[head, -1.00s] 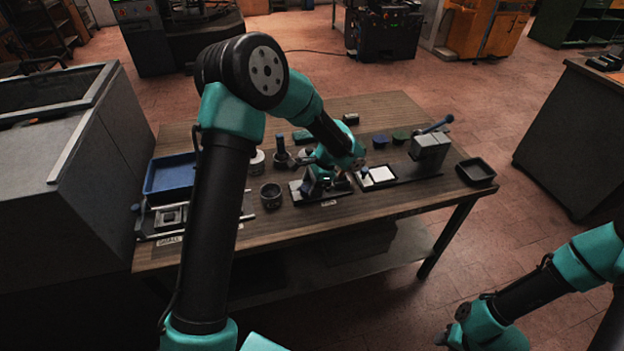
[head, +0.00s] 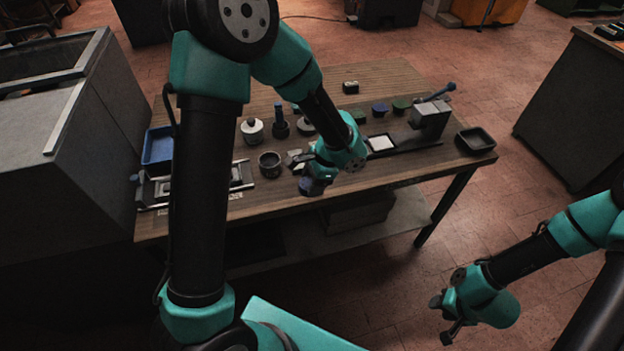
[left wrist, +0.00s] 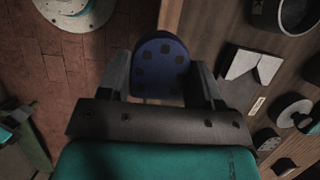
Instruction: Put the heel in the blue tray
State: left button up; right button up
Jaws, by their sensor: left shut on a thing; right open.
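The heel (left wrist: 161,62) is a blue rounded block with dark square spots, seen in the left wrist view. My left gripper (left wrist: 160,80) is shut on it, one finger on each side. In the head view my left gripper (head: 315,186) is over the table's near edge, in front of the fixture, and the heel is mostly hidden there. The blue tray (head: 158,147) is at the table's left end, partly hidden by my left arm. My right gripper (head: 446,318) is open and empty, away from the table at the lower right.
A dark cup (head: 270,165) and a white-topped pot (head: 252,130) stand between my left gripper and the tray. A metal fixture (head: 240,180) lies along the left front. A lever press (head: 430,115) and a black tray (head: 476,140) are at the right.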

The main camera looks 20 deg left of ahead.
pick_arm(q)
jog(key=shift+w, duration=0.1)
dwell(0.3)
